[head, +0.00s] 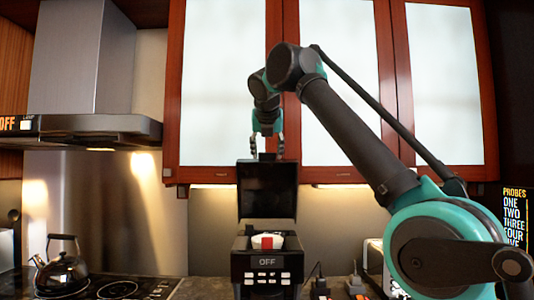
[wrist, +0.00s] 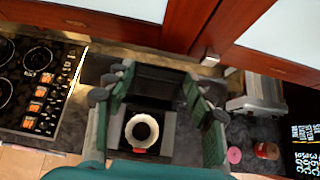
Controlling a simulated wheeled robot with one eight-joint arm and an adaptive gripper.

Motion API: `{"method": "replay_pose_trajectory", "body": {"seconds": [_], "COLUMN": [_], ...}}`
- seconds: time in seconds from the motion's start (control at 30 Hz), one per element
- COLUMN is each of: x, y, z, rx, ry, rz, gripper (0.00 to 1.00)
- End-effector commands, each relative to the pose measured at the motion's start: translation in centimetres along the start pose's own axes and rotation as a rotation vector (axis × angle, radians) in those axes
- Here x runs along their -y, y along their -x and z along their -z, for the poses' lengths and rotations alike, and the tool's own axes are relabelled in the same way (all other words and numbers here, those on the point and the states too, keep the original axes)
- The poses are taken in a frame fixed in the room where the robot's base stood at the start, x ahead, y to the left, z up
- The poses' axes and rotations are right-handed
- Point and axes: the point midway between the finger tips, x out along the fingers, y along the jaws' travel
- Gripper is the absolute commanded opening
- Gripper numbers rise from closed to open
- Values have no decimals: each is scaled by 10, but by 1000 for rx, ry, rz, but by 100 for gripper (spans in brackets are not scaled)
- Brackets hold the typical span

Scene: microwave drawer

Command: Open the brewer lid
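The brewer is a black box (head: 267,265) with an OFF display and white buttons, below my gripper in the head view. Its dark lid (head: 267,190) stands upright, raised at the back. In the wrist view, the cup (wrist: 141,131) appears as a white ring with a dark centre. My gripper (head: 267,148) points down at the lid's top edge, its fingers spread to either side of a small tab. In the wrist view, the fingers are wide apart with the lid between and beyond them; contact is unclear.
A stove (wrist: 35,85) lies to the left with a kettle (head: 62,272) on it, under a range hood (head: 90,130). Red-framed cabinets (head: 340,90) hang close behind my gripper.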

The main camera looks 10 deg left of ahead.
Motion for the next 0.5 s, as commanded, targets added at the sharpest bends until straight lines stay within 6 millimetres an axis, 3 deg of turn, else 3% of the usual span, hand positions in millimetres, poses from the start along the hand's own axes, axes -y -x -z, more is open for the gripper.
{"method": "replay_pose_trajectory", "body": {"seconds": [0.1, 0.37, 0.5], "x": [0, 0, 0], "y": [0, 0, 9], "z": [0, 0, 0], "rx": [-1, -2, -2], "ry": [0, -1, 0], "rz": [0, 1, 0], "gripper": [69, 69, 69]}}
